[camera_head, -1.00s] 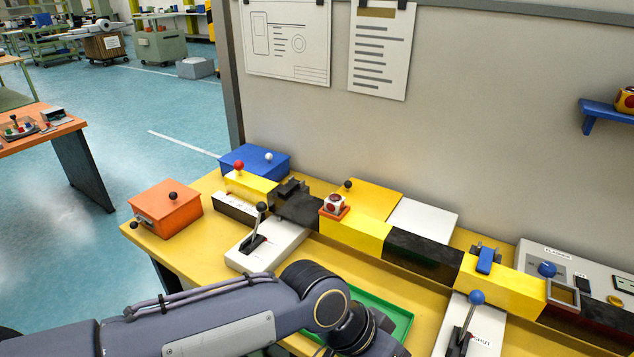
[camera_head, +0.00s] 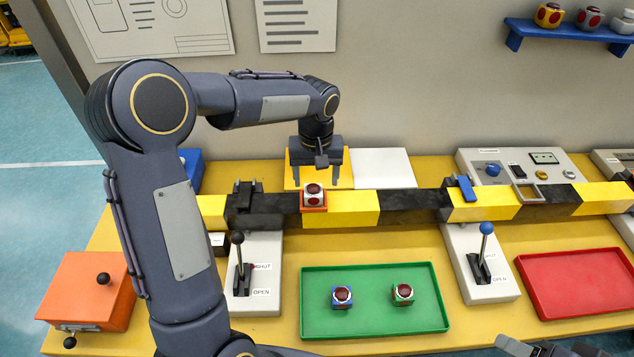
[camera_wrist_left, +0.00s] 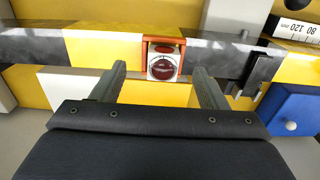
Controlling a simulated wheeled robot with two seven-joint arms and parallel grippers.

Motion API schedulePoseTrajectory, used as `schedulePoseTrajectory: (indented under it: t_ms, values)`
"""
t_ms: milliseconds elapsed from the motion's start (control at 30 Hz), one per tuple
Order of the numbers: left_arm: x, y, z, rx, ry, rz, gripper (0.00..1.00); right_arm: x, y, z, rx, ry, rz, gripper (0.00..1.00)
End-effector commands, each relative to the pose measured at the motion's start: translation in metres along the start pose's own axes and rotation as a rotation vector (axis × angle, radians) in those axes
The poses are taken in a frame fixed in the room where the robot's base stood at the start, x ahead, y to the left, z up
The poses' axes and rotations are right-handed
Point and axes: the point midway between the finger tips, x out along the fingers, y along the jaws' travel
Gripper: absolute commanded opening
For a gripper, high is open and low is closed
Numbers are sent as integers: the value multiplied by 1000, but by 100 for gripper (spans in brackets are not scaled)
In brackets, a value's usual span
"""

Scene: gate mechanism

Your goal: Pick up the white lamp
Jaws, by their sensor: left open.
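A white lamp (camera_head: 313,195), a white cube with dark red round faces, sits in an orange holder (camera_head: 314,207) on the black-and-yellow beam. It also shows in the left wrist view (camera_wrist_left: 163,67), between the lines of my two fingers. My left gripper (camera_head: 316,182) is open and empty, pointing down just behind the lamp in the head view; whether the fingers flank it cannot be told. My right gripper (camera_head: 552,349) is only partly in view at the bottom edge, and its jaws cannot be made out.
A green tray (camera_head: 375,327) holds a blue lamp (camera_head: 341,297) and a green lamp (camera_head: 402,294). A red tray (camera_head: 580,284) is empty. Levers (camera_head: 240,262) (camera_head: 482,253) stand in front of the beam. More lamps sit on a blue wall shelf (camera_head: 560,31).

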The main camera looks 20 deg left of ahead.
Motion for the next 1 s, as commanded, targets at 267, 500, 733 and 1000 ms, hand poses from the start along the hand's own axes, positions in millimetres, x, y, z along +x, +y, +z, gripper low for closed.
schedulePoseTrajectory:
  t_ms: [267,500,733,1000]
  values:
    - [32,-1,-1,-4,-2,-1,67,19,9,10,0,0,0,60]
    - [66,-8,-3,-4,-3,-2,67,39,18,20,0,0,0,60]
    - [78,-7,-3,-2,-1,0,67,46,21,23,0,0,0,60]
    - [77,-7,-2,-2,-1,-1,49,45,20,23,0,0,0,60]
